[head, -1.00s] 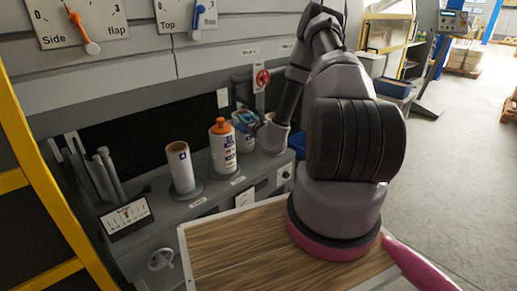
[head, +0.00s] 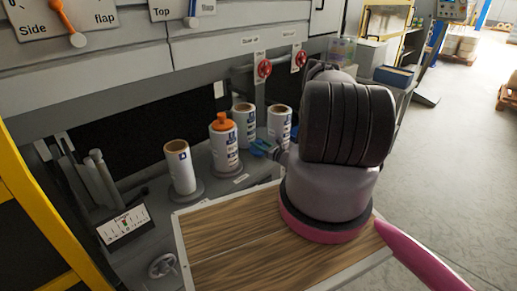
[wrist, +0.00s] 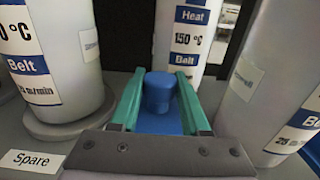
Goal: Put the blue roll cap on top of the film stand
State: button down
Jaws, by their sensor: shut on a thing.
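My gripper (wrist: 158,98) is shut on the blue roll cap (wrist: 158,92), which sits between its green fingers in the wrist view. In the head view my gripper (head: 262,147) shows small, just right of the roll with the orange cap (head: 222,122). White rolls stand on grey round stands: an open-topped one (head: 181,168) at the left, the orange-capped one (head: 226,152), and two open-topped ones behind (head: 243,122) and at the right (head: 280,127). The cap is apart from the roll ahead. I cannot read which stand is the film stand.
A "Spare" label (wrist: 30,160) lies by the left roll's stand in the wrist view. Rolls stand close on both sides of my gripper. Red valve wheels (head: 264,68) are behind. A wooden board (head: 225,240) in front is clear.

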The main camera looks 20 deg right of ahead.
jog(key=shift+f, duration=1.35)
jog(key=shift+f, duration=0.15)
jog(key=shift+c, duration=1.9)
grip_release()
